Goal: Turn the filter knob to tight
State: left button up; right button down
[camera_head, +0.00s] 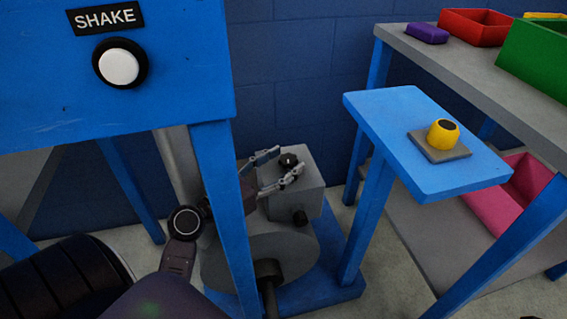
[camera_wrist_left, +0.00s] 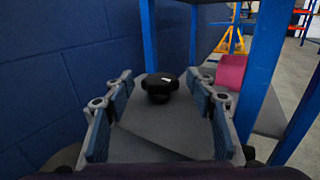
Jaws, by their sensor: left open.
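The filter knob (camera_head: 288,159) is a small black knob on top of a grey box (camera_head: 297,188) low behind the blue post. In the left wrist view the black knob (camera_wrist_left: 160,87) stands upright with a small white mark on its top. My left gripper (camera_head: 283,163) is open, with its two fingertips on either side of the knob in the head view. In the left wrist view the open left gripper (camera_wrist_left: 160,90) shows gaps between the knob and both fingers. I cannot tell whether the fingertips reach fully around it. No tight label is readable. My right gripper is not in view.
A blue panel with a SHAKE label (camera_head: 105,18) and white button (camera_head: 119,66) stands at left; its blue post (camera_head: 222,200) crosses before my left arm. Bins stand on the grey shelf (camera_head: 400,42).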

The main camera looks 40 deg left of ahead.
pick_arm(q)
jog(key=shift+w, duration=0.1)
jog(key=shift+c, duration=0.5)
jog(key=c, duration=1)
